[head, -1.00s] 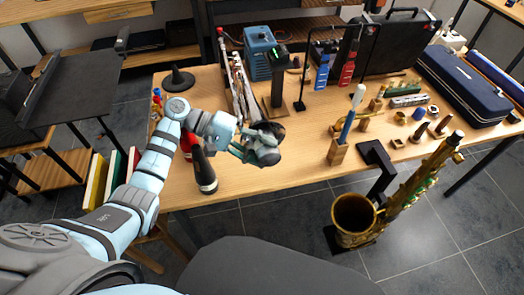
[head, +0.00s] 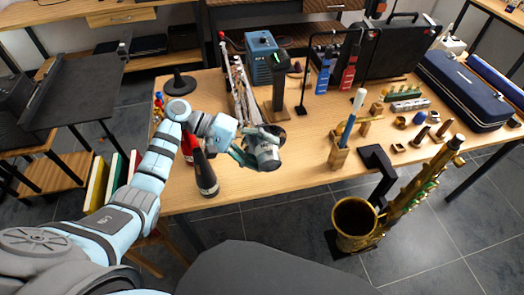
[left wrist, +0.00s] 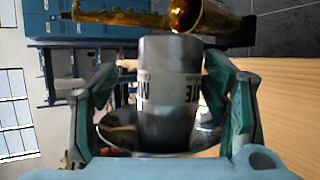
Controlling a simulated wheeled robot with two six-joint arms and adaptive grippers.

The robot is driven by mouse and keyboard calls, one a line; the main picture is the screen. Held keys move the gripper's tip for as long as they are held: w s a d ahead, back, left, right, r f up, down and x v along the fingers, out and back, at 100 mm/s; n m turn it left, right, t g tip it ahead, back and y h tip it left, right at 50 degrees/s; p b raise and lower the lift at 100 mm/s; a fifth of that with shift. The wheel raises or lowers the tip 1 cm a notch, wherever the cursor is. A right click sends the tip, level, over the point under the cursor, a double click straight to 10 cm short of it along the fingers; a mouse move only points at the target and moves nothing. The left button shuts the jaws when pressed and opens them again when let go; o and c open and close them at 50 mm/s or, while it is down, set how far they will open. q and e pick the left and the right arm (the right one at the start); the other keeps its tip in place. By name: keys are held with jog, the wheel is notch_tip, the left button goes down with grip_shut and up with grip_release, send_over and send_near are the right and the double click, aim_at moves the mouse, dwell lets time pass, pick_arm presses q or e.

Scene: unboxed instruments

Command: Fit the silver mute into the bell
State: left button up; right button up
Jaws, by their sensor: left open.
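The silver mute (head: 265,154) is a grey cylinder with a pale lettered band, near the front edge of the wooden table. My left gripper (head: 254,146) is at the mute, its teal fingers around it. In the left wrist view the mute (left wrist: 167,105) stands between the two spread fingers, with visible gaps on both sides. A shiny disc (left wrist: 115,130) shows around its near end. I cannot tell what supports the mute. The brass bell (head: 355,217) opens upward at the lower right, off the table, apart from the gripper. My right gripper is not in view.
A dark bottle (head: 205,173) stands just left of the gripper. A black stand (head: 279,90) rises behind it. A wooden block (head: 339,156) holds a blue and white rod (head: 352,118). A blue case (head: 465,85) lies at the right. The table front between mute and block is clear.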

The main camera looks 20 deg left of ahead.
pick_arm(q)
jog(key=shift+f, duration=0.1)
jog(key=v, duration=1.2)
